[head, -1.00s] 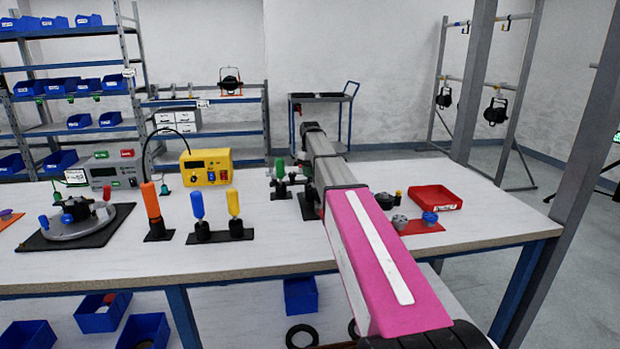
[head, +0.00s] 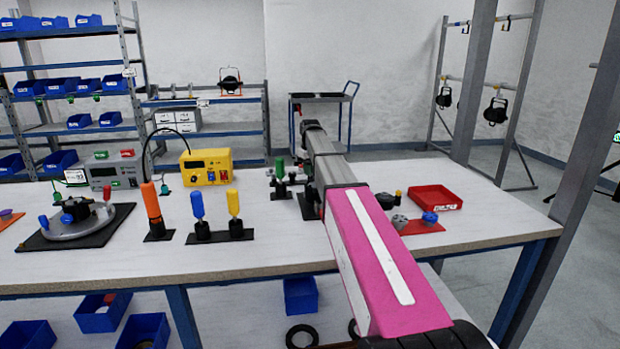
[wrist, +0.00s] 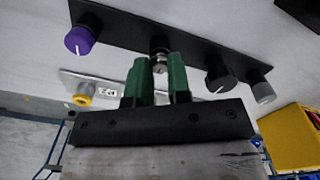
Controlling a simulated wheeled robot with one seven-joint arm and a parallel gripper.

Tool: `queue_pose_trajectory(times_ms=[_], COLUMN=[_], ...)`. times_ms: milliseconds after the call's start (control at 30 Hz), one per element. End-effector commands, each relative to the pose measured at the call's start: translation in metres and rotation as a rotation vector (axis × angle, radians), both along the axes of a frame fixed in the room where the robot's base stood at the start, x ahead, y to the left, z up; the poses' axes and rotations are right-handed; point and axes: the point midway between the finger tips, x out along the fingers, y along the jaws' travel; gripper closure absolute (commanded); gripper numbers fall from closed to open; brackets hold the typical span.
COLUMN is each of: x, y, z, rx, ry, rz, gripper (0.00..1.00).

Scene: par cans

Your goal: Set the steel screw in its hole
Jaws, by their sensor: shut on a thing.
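In the wrist view, my gripper (wrist: 161,76) has two green fingers, close together, pointing at a black strip (wrist: 135,26). A small steel screw (wrist: 160,62) shows between the fingertips, and they are shut on it. A dark round piece lies just beyond the screw at the strip. I cannot tell whether the screw is in a hole or only in front of one; its lower part is hidden. In the head view, my own arm covers the gripper and the screw.
On the strip are a purple knob (wrist: 80,40), a black knob (wrist: 219,78) and a grey knob (wrist: 263,91). A yellow knob (wrist: 83,95) sits on a pale plate. A yellow box (wrist: 296,138) is at the right. A red tray (head: 434,197) stands on the bench (head: 265,238).

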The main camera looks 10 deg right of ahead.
Motion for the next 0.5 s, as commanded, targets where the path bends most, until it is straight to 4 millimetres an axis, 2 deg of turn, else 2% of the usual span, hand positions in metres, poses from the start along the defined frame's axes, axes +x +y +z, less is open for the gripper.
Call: queue_pose_trajectory(times_ms=[500], x=[0.0], y=[0.0], z=[0.023], rx=[0.0], ry=[0.0], rz=[0.0], gripper=[0.97])
